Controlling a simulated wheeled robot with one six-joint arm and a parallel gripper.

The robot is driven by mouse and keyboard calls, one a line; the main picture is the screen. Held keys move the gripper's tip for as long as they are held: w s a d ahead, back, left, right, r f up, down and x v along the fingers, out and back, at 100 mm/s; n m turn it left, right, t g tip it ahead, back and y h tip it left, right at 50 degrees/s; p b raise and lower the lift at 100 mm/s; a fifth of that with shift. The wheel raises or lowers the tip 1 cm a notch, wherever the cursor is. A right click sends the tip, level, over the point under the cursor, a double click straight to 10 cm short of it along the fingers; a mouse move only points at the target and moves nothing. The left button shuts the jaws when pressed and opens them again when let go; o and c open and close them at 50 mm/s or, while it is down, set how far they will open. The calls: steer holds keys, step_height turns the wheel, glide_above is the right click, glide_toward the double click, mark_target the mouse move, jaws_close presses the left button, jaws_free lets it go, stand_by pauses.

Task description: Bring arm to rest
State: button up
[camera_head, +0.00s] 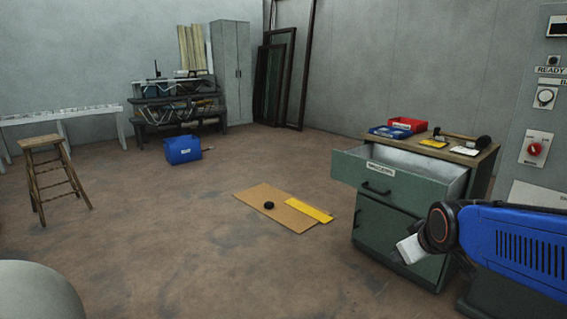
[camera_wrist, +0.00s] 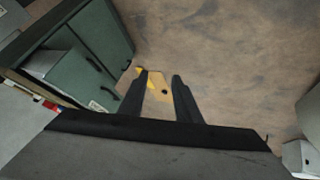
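My arm (camera_head: 510,245) is blue with a dark round joint and a light end piece, at the lower right of the head view, in front of the green cabinet. My gripper (camera_wrist: 160,76) shows in the wrist view with its two dark fingers apart and nothing between them. It points down toward the floor, with the cabinet to its left. My fingers are not clearly seen in the head view.
The green cabinet (camera_head: 376,236) has its top drawer (camera_head: 388,174) pulled out, close to my arm. Red (camera_head: 407,124) and blue (camera_head: 389,132) trays are on its top.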

steer(key=s+a+f+m+g, duration=0.1)
steer(key=s+m, duration=0.1)
steer(key=s, duration=0.8)
steer(key=s+f+m+g, duration=0.1)
steer(key=s+m+g, duration=0.1)
steer(key=s, duration=0.7)
steer(key=shift+s+a+f, duration=0.25)
steer(key=shift+s+a, duration=0.1)
steer(key=shift+d, duration=0.1)
